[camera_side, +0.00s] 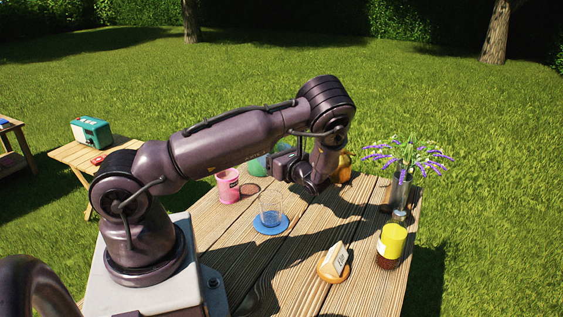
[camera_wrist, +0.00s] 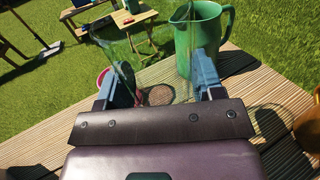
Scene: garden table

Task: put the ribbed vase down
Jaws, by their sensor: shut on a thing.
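My gripper (camera_wrist: 160,88) is shut on a clear, faintly greenish glass vessel, which I take to be the ribbed vase (camera_wrist: 128,62). Its see-through wall rises between the fingers in the wrist view; its ribs and base are hard to make out. In the side view my gripper (camera_side: 290,168) is over the far part of the wooden table (camera_side: 215,218), and the vase is mostly hidden behind the wrist. I cannot tell whether its base touches the table. A round brown mat (camera_wrist: 159,95) shows between the fingers, beyond the gripper.
A green jug (camera_wrist: 203,38) stands close by the right finger. A pink tin (camera_side: 228,186), a glass on a blue coaster (camera_side: 270,226), a flower vase (camera_side: 396,194), a yellow-lidded jar (camera_side: 391,245) and cheese on a board (camera_side: 333,264) stand around. Bare planks lie between them.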

